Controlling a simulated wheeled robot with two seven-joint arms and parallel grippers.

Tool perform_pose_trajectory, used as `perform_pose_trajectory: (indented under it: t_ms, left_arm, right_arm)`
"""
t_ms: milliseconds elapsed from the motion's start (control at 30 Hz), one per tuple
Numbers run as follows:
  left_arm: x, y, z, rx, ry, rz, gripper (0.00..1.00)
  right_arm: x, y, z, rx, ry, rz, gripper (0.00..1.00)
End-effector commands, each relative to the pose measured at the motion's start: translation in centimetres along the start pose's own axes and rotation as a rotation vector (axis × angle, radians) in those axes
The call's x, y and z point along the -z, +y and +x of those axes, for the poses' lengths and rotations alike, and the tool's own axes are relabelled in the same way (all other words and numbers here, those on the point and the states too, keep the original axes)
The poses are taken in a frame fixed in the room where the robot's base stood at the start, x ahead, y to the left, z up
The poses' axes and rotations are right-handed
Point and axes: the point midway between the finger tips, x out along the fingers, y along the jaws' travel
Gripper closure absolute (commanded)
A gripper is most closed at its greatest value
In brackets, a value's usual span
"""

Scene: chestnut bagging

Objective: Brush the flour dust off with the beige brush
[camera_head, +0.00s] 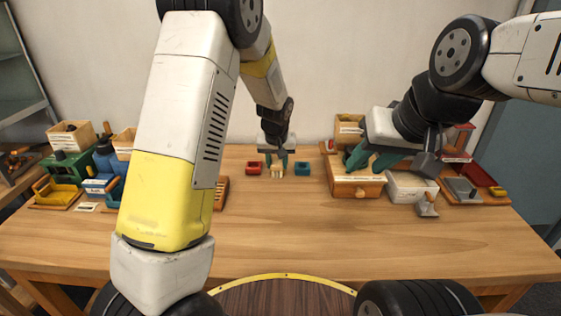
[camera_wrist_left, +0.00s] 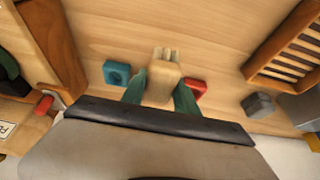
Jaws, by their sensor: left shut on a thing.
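The beige brush (camera_head: 277,171) is between the fingertips of my left gripper (camera_head: 276,160), at the back middle of the table. In the left wrist view the brush (camera_wrist_left: 165,72) points away from the shut teal fingers (camera_wrist_left: 160,95), its forked-looking end over the bare wood. I cannot tell whether it touches the table. My right gripper (camera_head: 371,162) hangs over the wooden drawer box (camera_head: 357,187) at the right, its teal fingers apart and nothing clearly between them. I cannot make out any flour dust.
A red block (camera_head: 254,167) and a teal block (camera_head: 302,168) stand close on either side of the brush. A white box (camera_head: 410,187), a grey-bladed tool (camera_head: 427,208) and a tray (camera_head: 475,190) are at the right. Green and yellow bins (camera_head: 58,192) crowd the left. The table's front middle is clear.

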Motion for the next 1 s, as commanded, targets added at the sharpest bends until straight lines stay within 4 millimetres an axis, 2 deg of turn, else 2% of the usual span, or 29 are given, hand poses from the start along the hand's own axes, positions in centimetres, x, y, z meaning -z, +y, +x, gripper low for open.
perform_pose_trajectory:
  t_ms: [300,833,1000]
  left_arm:
    - [1.0,-0.5,-1.9,0.0,0.001,0.0,1.0]
    - [1.0,-0.6,-2.0,0.0,0.0,0.0,1.0]
    - [2.1,-2.3,-1.9,0.003,0.0,-0.006,1.0]
  right_arm:
    - [0.0,0.0,0.0,0.0,0.0,0.0,0.64]
    - [0.0,0.0,0.0,0.0,0.0,0.0,0.64]
    - [0.0,0.0,0.0,0.0,0.0,0.0,0.64]
